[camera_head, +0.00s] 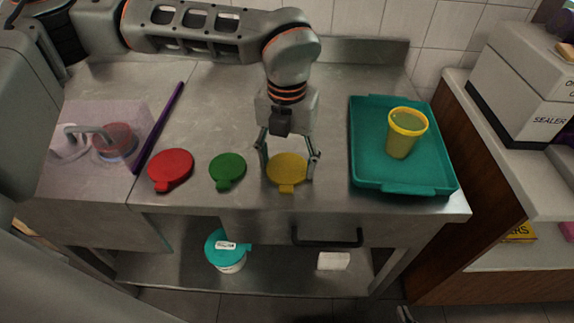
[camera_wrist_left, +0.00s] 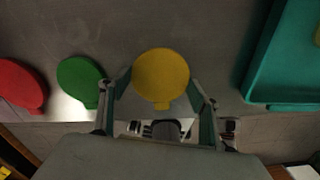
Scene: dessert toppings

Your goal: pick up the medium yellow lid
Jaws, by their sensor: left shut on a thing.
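The yellow lid (camera_head: 288,168) is a round disc with a small tab toward the counter's front edge. It lies at the right end of a row of lids and also shows in the left wrist view (camera_wrist_left: 160,75). My left gripper (camera_head: 288,172) is over it, pointing down, with one finger on each side of the disc. The fingers are shut on the lid's left and right edges. In the left wrist view the left gripper (camera_wrist_left: 160,84) has the lid between its fingertips. I cannot tell any gap under the lid.
A green lid (camera_head: 228,170) and a red lid (camera_head: 171,169) lie to the left. A teal tray (camera_head: 365,165) with a yellow cup (camera_head: 402,140) stands at right. A purple stick (camera_head: 160,126) lies near the sink. A teal-lidded tub (camera_head: 228,262) is on the shelf below.

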